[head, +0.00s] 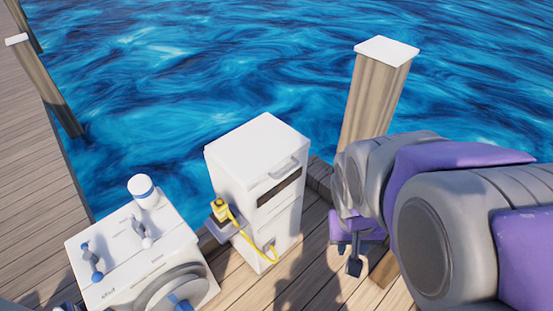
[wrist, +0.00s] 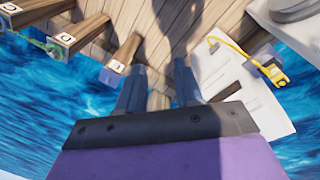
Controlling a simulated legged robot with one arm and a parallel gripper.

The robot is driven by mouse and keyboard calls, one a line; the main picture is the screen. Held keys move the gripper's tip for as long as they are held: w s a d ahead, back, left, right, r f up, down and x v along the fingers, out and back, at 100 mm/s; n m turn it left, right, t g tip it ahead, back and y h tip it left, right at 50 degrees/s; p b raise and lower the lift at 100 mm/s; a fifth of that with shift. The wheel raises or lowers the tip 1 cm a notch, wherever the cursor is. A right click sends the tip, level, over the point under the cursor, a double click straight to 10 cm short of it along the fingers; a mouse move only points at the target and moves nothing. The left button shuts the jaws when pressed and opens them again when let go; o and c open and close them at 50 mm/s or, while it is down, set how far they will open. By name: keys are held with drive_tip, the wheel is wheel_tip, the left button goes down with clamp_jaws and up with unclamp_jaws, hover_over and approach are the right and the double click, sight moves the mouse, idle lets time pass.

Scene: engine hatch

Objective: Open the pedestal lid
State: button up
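The white pedestal (head: 240,210) stands upright on the dock in the middle of the head view. Its lid (head: 258,143) lies flat and closed on top, with a grey handle (head: 284,168) at the front edge above a dark slot. The pedestal also shows tilted at the right of the wrist view (wrist: 238,98). My gripper (head: 352,262) is to the right of the pedestal, lower than the lid and apart from it. In the wrist view its two fingers (wrist: 158,88) are spread, with bare planks between them. My arm partly hides it in the head view.
A yellow plug and cable (head: 222,211) hang at the pedestal's left side. A white box with valves (head: 135,250) stands to the left. A wooden post (head: 375,105) rises behind my arm. Blue water lies beyond the dock edge.

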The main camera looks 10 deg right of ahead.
drive_tip(key=w+d+f+m+t+p, duration=0.1)
drive_tip(key=w+d+f+t, duration=0.15)
drive_tip(key=w+d, duration=0.45)
drive_tip(key=w+d+f+m+t+p, duration=0.1)
drive_tip(key=w+d+f+t, duration=0.2)
drive_tip(key=w, duration=0.7)
drive_tip(key=w+d+f+m+t+p, duration=0.15)
drive_tip(key=w+d+f, duration=0.3)
drive_tip(key=w, duration=0.45)
drive_tip(key=m+t+y+p, duration=0.4)
drive_tip(key=m+t+y, duration=0.1)
drive_tip(key=y, duration=0.6)
approach(286, 171)
drive_tip(key=x, duration=0.3)
drive_tip(key=b+x, duration=0.1)
drive_tip(key=x, duration=0.2)
drive_tip(key=b+x, duration=0.1)
drive_tip(key=x, duration=0.3)
drive_tip(key=shift+f, duration=0.4)
drive_tip(key=shift+c, duration=0.3)
clamp_jaws()
